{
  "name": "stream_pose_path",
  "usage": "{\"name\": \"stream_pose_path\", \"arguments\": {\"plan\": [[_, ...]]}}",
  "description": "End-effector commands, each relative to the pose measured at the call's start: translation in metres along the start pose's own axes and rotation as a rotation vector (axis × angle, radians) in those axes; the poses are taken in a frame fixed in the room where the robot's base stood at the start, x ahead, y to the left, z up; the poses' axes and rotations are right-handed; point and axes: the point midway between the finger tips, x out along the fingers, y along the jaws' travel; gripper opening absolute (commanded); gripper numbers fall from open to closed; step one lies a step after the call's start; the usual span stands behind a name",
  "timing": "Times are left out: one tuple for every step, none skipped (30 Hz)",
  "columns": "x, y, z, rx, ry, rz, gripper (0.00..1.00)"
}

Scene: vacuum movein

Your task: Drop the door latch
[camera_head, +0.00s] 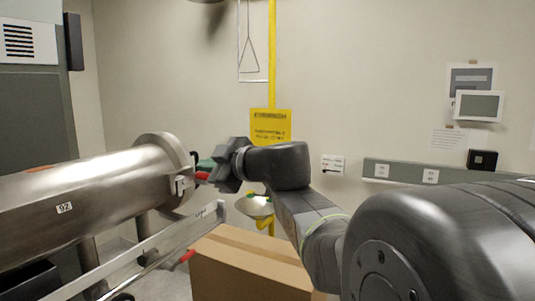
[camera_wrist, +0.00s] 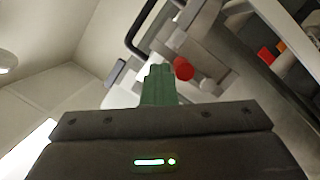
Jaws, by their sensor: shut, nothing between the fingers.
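A steel vacuum chamber (camera_head: 95,185) lies at the left with its round flanged door end (camera_head: 165,150) facing my arm. A metal latch (camera_head: 181,184) with a red knob (camera_head: 201,176) sits on the flange's near side. My gripper (camera_head: 206,163) has green fingers, close to the latch and just above the red knob. In the wrist view the shut green fingers (camera_wrist: 158,82) point at the latch hardware, and the red knob (camera_wrist: 183,68) shows just right of their tips. I cannot tell whether the fingers touch the latch. My wrist hides part of the area behind it.
A cardboard box (camera_head: 245,265) stands below my arm. A pale rail (camera_head: 150,245) with a red-tipped lever (camera_head: 187,256) runs below the chamber. A yellow pole with a sign (camera_head: 270,125) and an eyewash bowl (camera_head: 253,207) stand behind. A dark curved handle (camera_wrist: 150,22) is near the fingers.

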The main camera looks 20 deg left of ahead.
Motion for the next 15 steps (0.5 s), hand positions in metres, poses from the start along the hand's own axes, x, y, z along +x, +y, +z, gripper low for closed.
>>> {"name": "stream_pose_path", "arguments": {"plan": [[0.0009, -0.0011, 0.0029, 0.003, -0.004, -0.002, 0.00], [0.0011, -0.0014, 0.0037, 0.002, -0.004, -0.002, 0.00], [0.0014, -0.0019, 0.0048, 0.001, -0.005, -0.002, 0.00], [0.0016, -0.0022, 0.0056, 0.001, -0.006, -0.002, 0.00], [0.0018, -0.0026, 0.0063, 0.001, -0.006, -0.003, 0.00], [0.0021, -0.0031, 0.0072, 0.001, -0.007, -0.003, 0.00], [0.0022, -0.0034, 0.0079, 0.001, -0.007, -0.003, 0.00], [0.0024, -0.0038, 0.0085, 0.002, -0.008, -0.004, 0.00], [0.0026, -0.0042, 0.0092, 0.002, -0.008, -0.004, 0.00], [0.0027, -0.0045, 0.0097, 0.002, -0.009, -0.004, 0.00], [0.0028, -0.0048, 0.0102, 0.002, -0.009, -0.005, 0.00], [0.0030, -0.0052, 0.0108, 0.003, -0.010, -0.005, 0.00], [0.0031, -0.0054, 0.0112, 0.003, -0.010, -0.005, 0.00], [0.0032, -0.0055, 0.0115, 0.003, -0.010, -0.006, 0.00], [0.0033, -0.0057, 0.0117, 0.002, -0.011, -0.006, 0.00]]}}
